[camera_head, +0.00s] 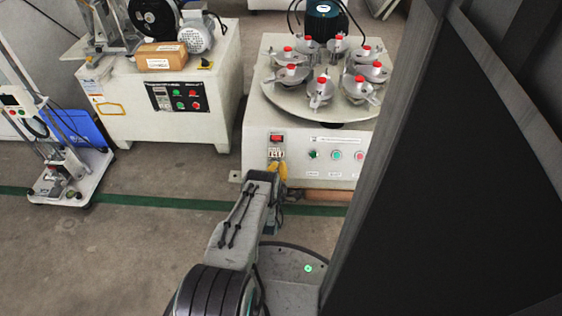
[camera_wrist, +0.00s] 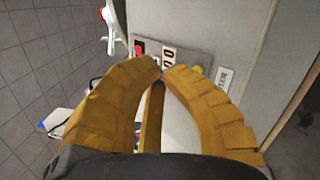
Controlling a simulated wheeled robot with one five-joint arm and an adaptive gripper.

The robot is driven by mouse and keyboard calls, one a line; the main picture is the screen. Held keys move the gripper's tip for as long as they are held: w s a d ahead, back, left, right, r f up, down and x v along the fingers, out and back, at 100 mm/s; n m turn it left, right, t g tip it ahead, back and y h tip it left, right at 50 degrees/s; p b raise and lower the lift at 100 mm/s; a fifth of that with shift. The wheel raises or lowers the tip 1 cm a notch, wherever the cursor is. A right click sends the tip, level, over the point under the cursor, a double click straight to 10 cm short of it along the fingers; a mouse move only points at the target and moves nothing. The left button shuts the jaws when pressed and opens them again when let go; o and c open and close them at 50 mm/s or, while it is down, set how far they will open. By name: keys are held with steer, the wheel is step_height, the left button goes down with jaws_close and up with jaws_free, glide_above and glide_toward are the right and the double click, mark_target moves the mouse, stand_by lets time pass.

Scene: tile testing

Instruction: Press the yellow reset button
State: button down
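My gripper (camera_head: 278,170) has yellow-brown fingers and is in front of the left part of the white machine's front panel, just below the counter (camera_head: 276,153). In the wrist view my gripper (camera_wrist: 161,67) has its fingertips together, with nothing seen between them. They point at the panel beside the counter (camera_wrist: 169,56). A small yellowish round spot (camera_wrist: 198,69), which looks like the yellow button, shows partly behind the right finger. I cannot tell whether the fingers touch the panel. In the head view no yellow button can be made out apart from my gripper.
The machine carries a round turntable (camera_head: 273,82) with several red-topped fixtures. A red switch (camera_head: 277,138) is above the counter; green, teal and red buttons (camera_head: 336,155) are to the right. Another white machine (camera_head: 125,112) stands at left. A dark panel (camera_head: 450,200) blocks the right side.

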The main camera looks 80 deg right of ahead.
steer(key=shift+d+f, duration=0.35)
steer(key=shift+w+d+f, duration=0.1)
steer(key=shift+d+f, duration=0.3)
steer(key=shift+d, duration=0.2)
stand_by(2.3)
steer(key=shift+a+r, duration=0.1)
stand_by(0.3)
steer(key=shift+a+r+p, duration=0.35)
steer(key=shift+a+p, duration=0.15)
steer(key=shift+p, duration=0.3)
steer(key=a+r+p, duration=0.1)
steer(key=a+p, duration=0.1)
steer(key=a+r+p, duration=0.2)
steer(key=p, duration=0.1)
